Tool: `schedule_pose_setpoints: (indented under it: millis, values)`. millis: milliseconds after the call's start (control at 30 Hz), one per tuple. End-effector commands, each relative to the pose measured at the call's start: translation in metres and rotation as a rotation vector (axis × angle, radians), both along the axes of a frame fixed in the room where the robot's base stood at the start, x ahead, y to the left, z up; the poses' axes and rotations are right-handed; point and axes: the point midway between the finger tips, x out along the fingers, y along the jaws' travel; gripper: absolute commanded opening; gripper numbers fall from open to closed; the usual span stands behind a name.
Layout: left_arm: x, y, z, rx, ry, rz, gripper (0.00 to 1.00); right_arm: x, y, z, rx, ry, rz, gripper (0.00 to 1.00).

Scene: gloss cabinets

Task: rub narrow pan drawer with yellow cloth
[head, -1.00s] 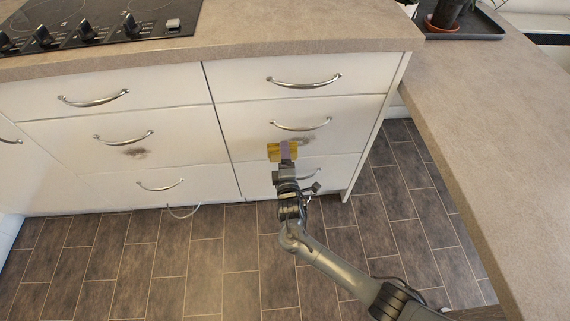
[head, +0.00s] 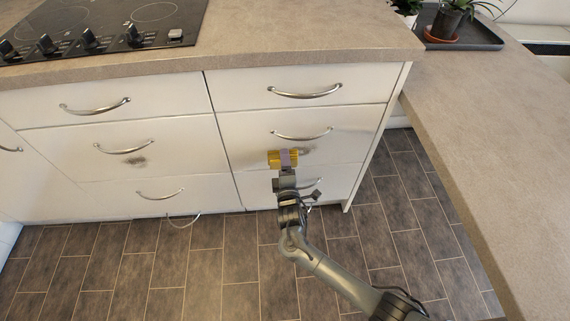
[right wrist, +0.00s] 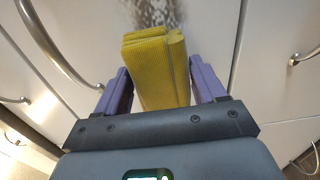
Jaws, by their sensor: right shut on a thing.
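The yellow cloth (head: 275,159) is a folded yellow pad in the head view, in front of the middle drawer (head: 245,130) of the narrower right-hand stack. A dark smudge (head: 308,151) shows on that white drawer, below its handle and partly behind the cloth. My right gripper (head: 284,160) is shut on the cloth. In the right wrist view, the cloth (right wrist: 160,75) sits between the purple fingers, with the speckled smudge (right wrist: 155,12) just beyond its far end. I cannot tell whether the cloth touches the drawer front. My left gripper is not in view.
A similar smudge (head: 135,161) marks the middle drawer of the wider left stack. Bar handles (head: 303,134) stick out from the drawers. The countertop (head: 300,45) overhangs above, and another worktop (head: 480,150) runs along the right. The tiled floor (head: 190,270) is clear.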

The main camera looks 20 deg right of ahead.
Motion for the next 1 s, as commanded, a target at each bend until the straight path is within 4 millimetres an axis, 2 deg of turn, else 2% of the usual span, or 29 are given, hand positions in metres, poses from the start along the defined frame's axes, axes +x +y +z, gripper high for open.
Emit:
schedule_pose_setpoints:
  millis: [733,1000]
  values:
    - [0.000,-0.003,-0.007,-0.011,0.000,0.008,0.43,0.015,-0.004,0.000,0.001,0.000,-0.001,0.46]
    - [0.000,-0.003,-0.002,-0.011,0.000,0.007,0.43,0.013,-0.009,0.002,0.000,0.000,-0.001,0.46]
